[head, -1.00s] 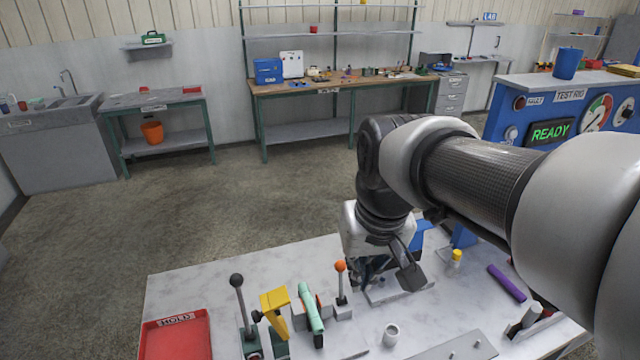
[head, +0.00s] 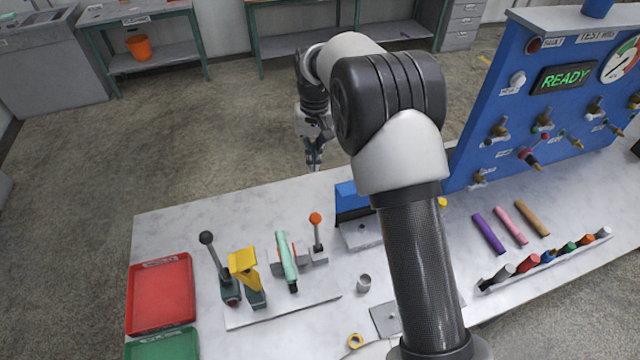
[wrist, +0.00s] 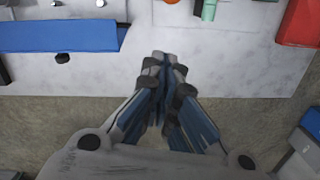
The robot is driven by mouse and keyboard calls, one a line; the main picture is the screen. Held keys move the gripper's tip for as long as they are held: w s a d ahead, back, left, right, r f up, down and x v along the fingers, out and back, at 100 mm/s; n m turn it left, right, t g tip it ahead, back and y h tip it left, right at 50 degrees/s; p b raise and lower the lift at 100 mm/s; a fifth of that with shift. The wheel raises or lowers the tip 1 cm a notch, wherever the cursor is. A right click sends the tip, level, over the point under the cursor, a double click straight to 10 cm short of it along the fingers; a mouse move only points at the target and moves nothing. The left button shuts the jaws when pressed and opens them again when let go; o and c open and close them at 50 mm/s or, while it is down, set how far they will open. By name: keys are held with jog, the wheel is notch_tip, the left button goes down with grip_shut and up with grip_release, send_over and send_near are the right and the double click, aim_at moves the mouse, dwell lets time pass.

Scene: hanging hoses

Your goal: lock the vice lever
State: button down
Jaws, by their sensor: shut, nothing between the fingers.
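The lever with the orange knob (head: 316,218) stands roughly upright beside the vice (head: 301,262) on the bench, in the head view. A teal hose (head: 286,258) lies across the vice, its near end dark. I cannot tell from its pose whether the lever is locked. My gripper (head: 315,160) is beyond the bench's back edge, above the floor, apart from the lever and behind it. In the wrist view my gripper (wrist: 161,62) has its fingers closed together with nothing between them. Part of a teal hose (wrist: 209,9) shows at the top there.
A black-knobbed lever (head: 207,240) and a yellow tool (head: 243,262) stand left of the vice. Red (head: 160,292) and green (head: 165,345) trays lie at left. The test rig (head: 545,110) rises at right.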

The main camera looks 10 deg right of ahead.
jog(key=shift+w+f, duration=0.15)
jog(key=shift+f, duration=0.1)
jog(key=s+f+b, duration=0.1)
jog(key=s+f, duration=0.3)
jog(key=f, duration=0.6)
jog(key=shift+s+a+f, duration=0.2)
jog(key=shift+s+f, duration=0.05)
jog(key=shift+f, duration=0.1)
jog(key=shift+s, duration=0.1)
